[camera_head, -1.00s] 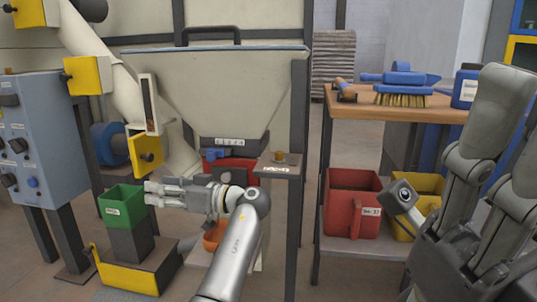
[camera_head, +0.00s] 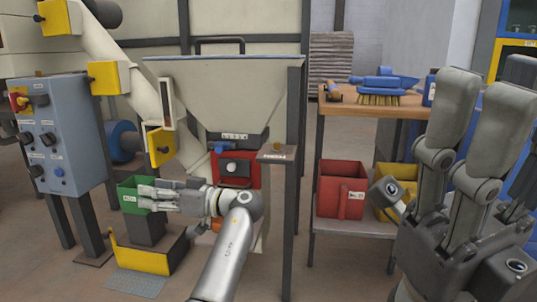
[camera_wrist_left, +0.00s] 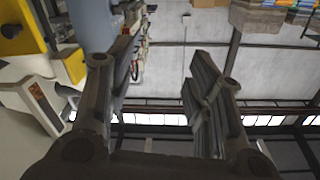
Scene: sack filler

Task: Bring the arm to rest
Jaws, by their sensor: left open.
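My left gripper (camera_head: 158,195) reaches in from the bottom centre of the head view, its fingers pointing left.
The hopper (camera_head: 230,90) stands behind my left gripper, with a blue-grey control panel (camera_head: 65,135) at the left. A yellow-fronted base (camera_head: 140,258) is below the green bin. A wooden-topped bench (camera_head: 345,107) and a red bin (camera_head: 341,195) are at the right. Bare floor lies between.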

